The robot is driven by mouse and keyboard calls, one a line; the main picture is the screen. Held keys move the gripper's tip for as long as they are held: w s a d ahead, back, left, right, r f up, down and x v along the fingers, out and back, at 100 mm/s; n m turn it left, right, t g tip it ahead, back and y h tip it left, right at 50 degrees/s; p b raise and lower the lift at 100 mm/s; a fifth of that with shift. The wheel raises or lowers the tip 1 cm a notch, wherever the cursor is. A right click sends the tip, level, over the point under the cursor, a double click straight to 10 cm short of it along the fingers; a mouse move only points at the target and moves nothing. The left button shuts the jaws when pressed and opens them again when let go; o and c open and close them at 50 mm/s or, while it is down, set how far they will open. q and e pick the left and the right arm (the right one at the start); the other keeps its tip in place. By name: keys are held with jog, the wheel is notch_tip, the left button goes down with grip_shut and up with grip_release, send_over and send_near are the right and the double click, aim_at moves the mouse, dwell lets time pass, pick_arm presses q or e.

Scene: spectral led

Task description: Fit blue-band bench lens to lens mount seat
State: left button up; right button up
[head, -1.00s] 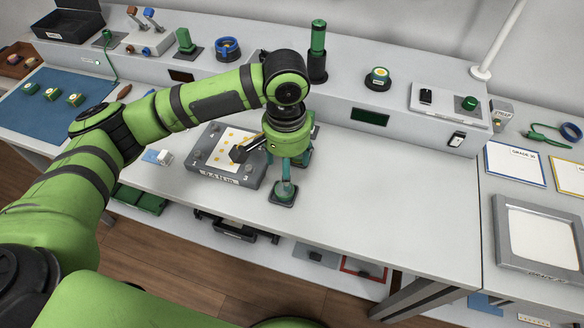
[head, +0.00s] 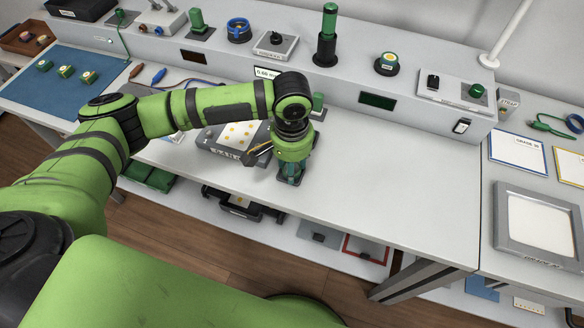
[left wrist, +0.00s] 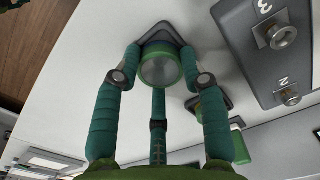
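My left gripper (head: 291,180) is low over the bench, upright, its teal fingers pointing down. In the left wrist view its fingers (left wrist: 160,60) stand around a short green cylinder (left wrist: 160,68) with a grey, glassy round top, on a dark base (left wrist: 161,38). The fingers look spread on both sides of it; contact is not clear. A blue ring on a dark stand (head: 238,30) is on the back shelf. My right gripper is not in view.
A grey block with numbered posts and a dotted card (head: 238,137) lies left of the gripper. A blue mat (head: 50,85) with several green pieces is far left. A tall green-topped post (head: 327,35) stands on the shelf. The bench to the right is clear.

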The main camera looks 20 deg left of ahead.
pick_arm(q)
jog(key=shift+r, duration=0.75)
notch_tip(320, 180, up, 3)
jog(key=shift+s+d+f+b, duration=0.1)
jog(key=shift+d+b, duration=0.05)
jog(key=shift+b, duration=0.3)
jog(key=s+d+r, duration=0.6)
jog(key=s+d, duration=0.1)
jog(key=s, duration=0.1)
jog(key=shift+s+d+r+b, duration=0.25)
jog(key=shift+s+r+b, duration=0.05)
jog(key=shift+r+b, duration=0.1)
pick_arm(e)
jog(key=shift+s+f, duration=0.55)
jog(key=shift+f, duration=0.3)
pick_arm(q)
jog(key=shift+c, duration=1.4)
